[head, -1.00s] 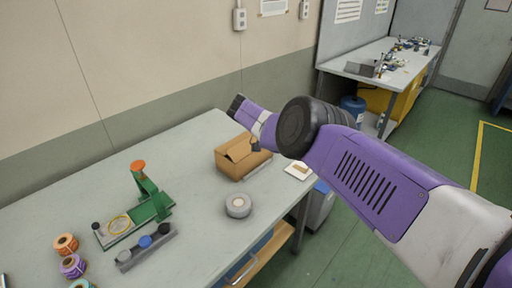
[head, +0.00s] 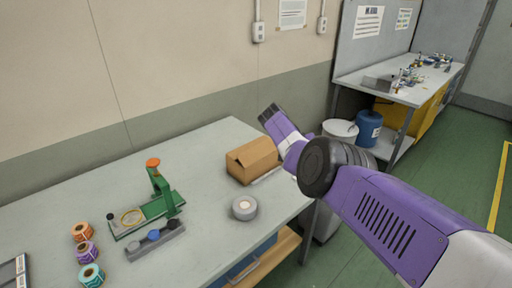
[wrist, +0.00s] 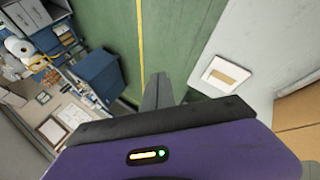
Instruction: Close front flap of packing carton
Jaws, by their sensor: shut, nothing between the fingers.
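The brown packing carton (head: 252,164) stands on the grey table, left of my arm in the head view. Its top panels look folded over, with a notch at the left end; I cannot tell whether the front flap lies fully flat. Part of the carton shows at the right edge of the wrist view (wrist: 300,122). My gripper (wrist: 158,88) is shut and empty, with its fingers over the green floor past the table edge, apart from the carton. In the head view the fingers are hidden behind my arm.
A white pad with a brown patch (wrist: 226,75) lies near the table edge. A white bin (head: 341,130) and blue drum (head: 369,128) stand beyond the table.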

